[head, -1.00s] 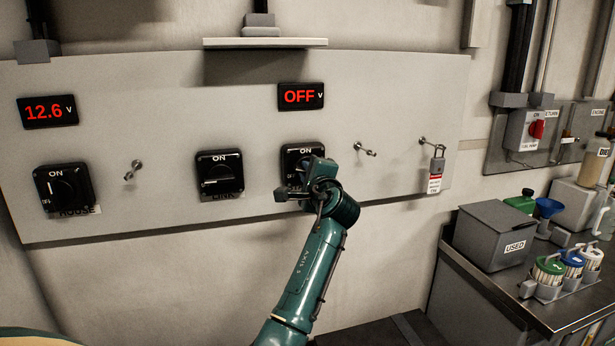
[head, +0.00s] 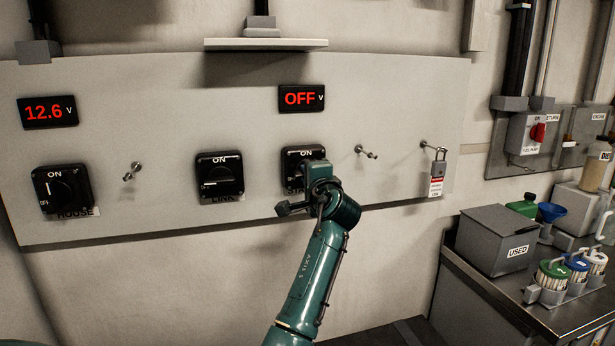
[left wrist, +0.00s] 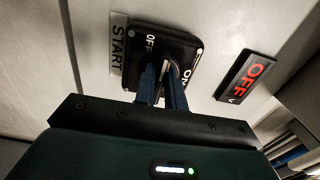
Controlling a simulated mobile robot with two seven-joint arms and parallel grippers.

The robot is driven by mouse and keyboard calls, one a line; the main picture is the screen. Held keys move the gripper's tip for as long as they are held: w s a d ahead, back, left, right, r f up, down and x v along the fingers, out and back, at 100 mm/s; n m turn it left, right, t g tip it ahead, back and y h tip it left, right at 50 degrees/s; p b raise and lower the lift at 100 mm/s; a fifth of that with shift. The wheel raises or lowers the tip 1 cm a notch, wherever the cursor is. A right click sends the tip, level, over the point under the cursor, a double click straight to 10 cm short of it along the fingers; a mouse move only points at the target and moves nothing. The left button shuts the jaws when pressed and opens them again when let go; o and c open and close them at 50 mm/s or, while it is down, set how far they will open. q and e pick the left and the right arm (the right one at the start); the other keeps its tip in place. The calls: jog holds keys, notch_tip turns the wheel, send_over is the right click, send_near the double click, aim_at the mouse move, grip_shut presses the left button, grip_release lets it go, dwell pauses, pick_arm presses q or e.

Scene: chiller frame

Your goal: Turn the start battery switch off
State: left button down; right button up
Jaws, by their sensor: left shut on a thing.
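The start battery switch (head: 295,157) is a black square rotary switch on the grey wall panel, partly hidden by my left gripper in the head view. In the left wrist view, the switch (left wrist: 187,36) shows with its START label (left wrist: 117,45), ON and OFF marks. My left gripper (head: 315,180) reaches it from below right. Its two fingers (left wrist: 162,84) are shut on the knob, in the left wrist view. The knob lies between the fingers, so its exact angle is hard to tell. The display (head: 301,97) above reads OFF. My right gripper is not in view.
The link switch (head: 220,176) and house switch (head: 63,189) sit to the left, under a 12.6 V display (head: 47,111). Metal pegs (head: 366,152) and a padlock with a tag (head: 437,175) are to the right. A shelf (head: 265,44) juts out above.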

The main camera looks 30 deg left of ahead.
pick_arm(q)
jog(key=c, duration=1.5)
grip_release()
jog(key=shift+o, duration=0.2)
jog(key=b+v, duration=0.2)
jog(key=v, duration=1.1)
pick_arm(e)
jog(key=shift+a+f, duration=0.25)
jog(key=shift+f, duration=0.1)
pick_arm(q)
jog(key=shift+f, duration=0.1)
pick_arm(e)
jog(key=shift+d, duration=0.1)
